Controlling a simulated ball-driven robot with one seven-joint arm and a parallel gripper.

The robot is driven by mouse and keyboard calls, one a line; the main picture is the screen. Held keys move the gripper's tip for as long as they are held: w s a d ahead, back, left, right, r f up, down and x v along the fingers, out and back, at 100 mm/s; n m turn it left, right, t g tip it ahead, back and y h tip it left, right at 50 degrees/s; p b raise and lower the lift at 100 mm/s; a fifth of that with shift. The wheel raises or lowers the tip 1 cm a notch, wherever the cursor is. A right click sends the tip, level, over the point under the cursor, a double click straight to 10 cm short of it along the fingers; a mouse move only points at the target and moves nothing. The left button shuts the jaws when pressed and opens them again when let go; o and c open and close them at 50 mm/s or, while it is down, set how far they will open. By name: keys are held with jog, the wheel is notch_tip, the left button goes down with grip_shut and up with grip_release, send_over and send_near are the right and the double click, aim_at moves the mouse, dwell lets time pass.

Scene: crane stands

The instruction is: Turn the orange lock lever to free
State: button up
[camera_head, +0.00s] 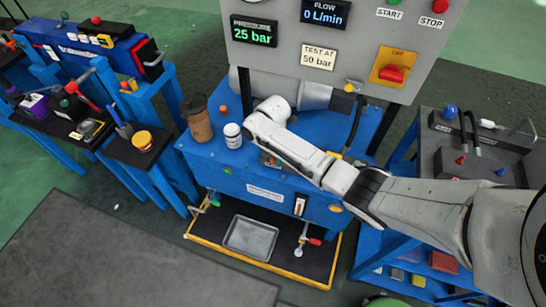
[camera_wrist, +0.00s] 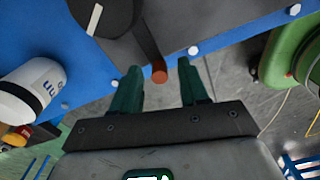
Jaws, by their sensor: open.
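In the wrist view a dark lever with an orange-brown round end (camera_wrist: 159,73) sticks out from a dark round body (camera_wrist: 105,15) over the edge of the blue bench. My gripper (camera_wrist: 159,66) is open, with one green finger on each side of that orange end. I see a gap between the end and each finger; contact cannot be made out. In the head view my white wrist is over the middle of the blue bench (camera_head: 200,150). My fingers and the lever are not clear there.
A white jar (camera_head: 232,136) and a brown cup (camera_head: 198,118) stand left of my wrist; the jar also shows in the wrist view (camera_wrist: 35,88). The grey control panel (camera_head: 300,50) rises behind. A metal tray (camera_head: 250,237) lies below the bench front.

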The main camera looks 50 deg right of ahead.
jog(key=shift+f, duration=0.3)
jog(key=shift+c, duration=0.2)
grip_shut()
dwell(0.3)
